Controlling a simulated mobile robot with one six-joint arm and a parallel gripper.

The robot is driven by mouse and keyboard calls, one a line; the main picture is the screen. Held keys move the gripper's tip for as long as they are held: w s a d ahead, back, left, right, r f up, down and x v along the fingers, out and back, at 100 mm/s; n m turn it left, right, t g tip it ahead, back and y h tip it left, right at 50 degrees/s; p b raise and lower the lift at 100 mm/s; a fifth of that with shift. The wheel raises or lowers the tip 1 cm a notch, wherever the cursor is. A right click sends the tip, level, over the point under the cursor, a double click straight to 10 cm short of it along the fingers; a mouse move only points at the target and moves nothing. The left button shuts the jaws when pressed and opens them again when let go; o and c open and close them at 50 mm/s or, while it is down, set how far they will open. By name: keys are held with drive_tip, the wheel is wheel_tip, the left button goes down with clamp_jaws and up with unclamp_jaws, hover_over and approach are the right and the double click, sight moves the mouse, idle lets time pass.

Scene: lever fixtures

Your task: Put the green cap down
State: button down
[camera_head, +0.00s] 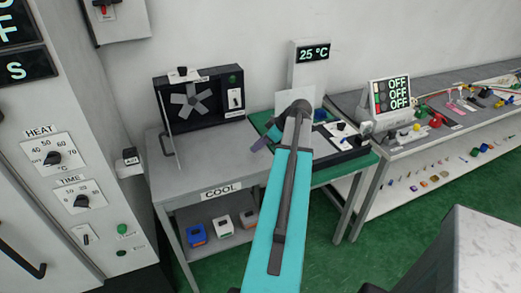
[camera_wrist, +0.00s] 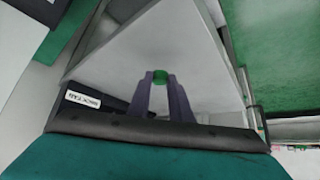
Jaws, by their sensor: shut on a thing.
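The green cap (camera_wrist: 160,77) sits between the two purple fingertips of my gripper (camera_wrist: 160,84) in the wrist view. My gripper is shut on it. Behind the cap in that view is a pale grey flat surface; I cannot tell how far the cap is above it. In the head view my gripper (camera_head: 258,145) shows as a small purple shape left of my arm's end, over or near the right part of the grey bench (camera_head: 158,152). The cap cannot be made out in the head view.
A black fan box (camera_head: 204,122) stands at the back of the bench marked COOL. A 25 °C display (camera_head: 313,53) stands behind my arm. A panel reading OFF (camera_head: 390,97) and a shelf with small parts (camera_head: 470,160) are at right. A HEAT and TIME cabinet (camera_head: 66,187) is at left.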

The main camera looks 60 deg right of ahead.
drive_tip(key=shift+f, duration=0.15)
drive_tip(key=shift+f+p, duration=0.8)
drive_tip(key=shift+f, duration=0.85)
drive_tip(key=shift+f, duration=0.15)
drive_tip(key=c, duration=1.6)
unclamp_jaws()
drive_tip(key=shift+r, duration=0.2)
drive_tip(key=shift+s, duration=0.1)
drive_tip(key=shift+b+v, duration=1.4)
drive_tip(key=shift+v, duration=4.55)
